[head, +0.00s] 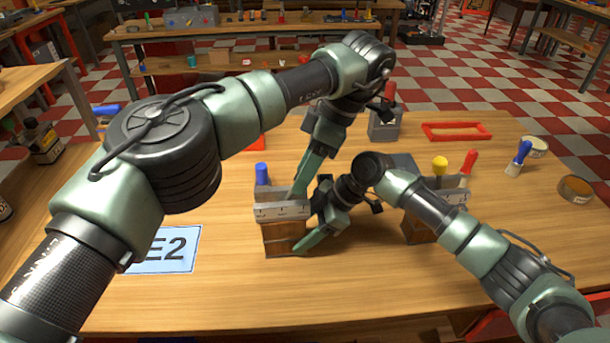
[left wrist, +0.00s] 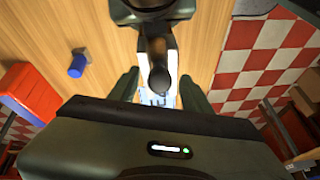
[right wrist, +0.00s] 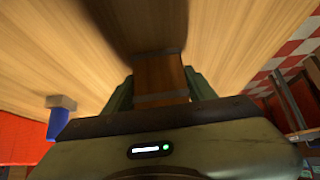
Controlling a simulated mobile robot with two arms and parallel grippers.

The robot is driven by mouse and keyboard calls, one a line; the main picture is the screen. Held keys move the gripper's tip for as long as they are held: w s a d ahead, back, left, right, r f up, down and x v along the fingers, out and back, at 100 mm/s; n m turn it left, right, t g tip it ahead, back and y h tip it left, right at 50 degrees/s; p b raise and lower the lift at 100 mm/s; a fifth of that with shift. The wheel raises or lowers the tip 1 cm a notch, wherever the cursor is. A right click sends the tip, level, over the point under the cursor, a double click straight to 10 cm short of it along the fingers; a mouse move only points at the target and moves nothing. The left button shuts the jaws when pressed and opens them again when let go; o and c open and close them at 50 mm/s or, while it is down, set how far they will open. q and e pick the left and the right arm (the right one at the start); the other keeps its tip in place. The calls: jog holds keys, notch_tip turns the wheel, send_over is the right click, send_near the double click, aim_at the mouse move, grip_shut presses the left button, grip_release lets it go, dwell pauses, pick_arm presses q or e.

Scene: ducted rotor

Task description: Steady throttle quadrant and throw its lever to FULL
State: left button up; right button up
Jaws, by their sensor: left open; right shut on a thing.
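The throttle quadrant (head: 284,236) stands upright on the table, with a brown wooden body and a pale marked plate on top. My right gripper (head: 300,246) is shut on its body low down; the body (right wrist: 161,77) shows between the fingers in the right wrist view. My left gripper (head: 298,188) is open at the quadrant's top. In the left wrist view, a dark round lever knob (left wrist: 159,79) lies between the spread fingers (left wrist: 160,92), above the pale plate. Whether a finger touches it I cannot tell. The lever is hidden in the head view.
A blue-topped grey piece (head: 262,173) shows just behind the quadrant. A similar wooden unit (head: 418,229) stands right, partly behind my right arm. A red frame (head: 456,131), a blue-handled brush (head: 519,157) and tins lie farther off. The front table is clear.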

pick_arm(q)
notch_tip(320, 180, up, 9)
jog(key=shift+f, duration=0.2)
dwell(0.6)
pick_arm(e)
jog(key=o, duration=1.3)
jog(key=shift+o, duration=0.2)
